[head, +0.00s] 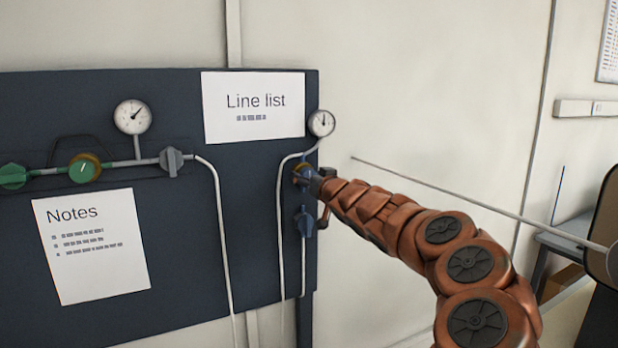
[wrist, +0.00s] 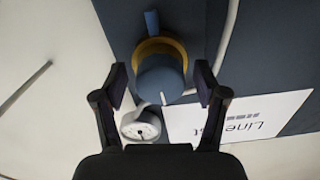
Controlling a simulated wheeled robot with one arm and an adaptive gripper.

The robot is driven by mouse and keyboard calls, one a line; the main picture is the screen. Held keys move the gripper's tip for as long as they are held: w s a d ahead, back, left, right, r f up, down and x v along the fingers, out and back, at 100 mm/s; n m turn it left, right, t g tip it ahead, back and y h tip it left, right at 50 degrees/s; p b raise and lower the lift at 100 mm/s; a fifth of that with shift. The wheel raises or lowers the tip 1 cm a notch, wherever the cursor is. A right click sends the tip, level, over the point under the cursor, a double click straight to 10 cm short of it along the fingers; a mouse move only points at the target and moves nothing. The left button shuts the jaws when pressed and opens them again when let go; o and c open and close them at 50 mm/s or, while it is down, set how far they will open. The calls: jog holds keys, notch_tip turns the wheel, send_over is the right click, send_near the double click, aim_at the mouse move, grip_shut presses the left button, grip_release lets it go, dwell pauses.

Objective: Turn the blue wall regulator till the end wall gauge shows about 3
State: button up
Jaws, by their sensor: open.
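The blue wall regulator (wrist: 160,80) has a round blue knob with a yellow collar. In the head view my gripper (head: 314,183) mostly hides it, and a bit of its yellow collar shows. In the wrist view my gripper (wrist: 160,86) is open, with one finger on each side of the knob; I cannot tell whether either touches it. The end wall gauge (head: 321,123) is a small round white dial above the regulator. Its needle points about straight up; its numbers are too small to read. The gauge also shows in the wrist view (wrist: 141,125), upside down.
A blue valve (head: 304,222) sits just below the regulator. A white tube (head: 280,230) runs close on its left. A second gauge (head: 132,116), a green regulator (head: 84,168) and a grey valve (head: 171,161) are further left. Bare wall lies right of the dark panel (head: 180,270).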

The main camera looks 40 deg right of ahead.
jog(key=c, duration=1.1)
jog(key=shift+c, duration=0.2)
jog(key=o, duration=1.1)
jog(key=shift+o, duration=0.2)
jog(key=shift+s, duration=0.1)
jog(key=v, duration=1.1)
jog(key=shift+s+a, duration=0.2)
jog(key=shift+s, duration=0.15)
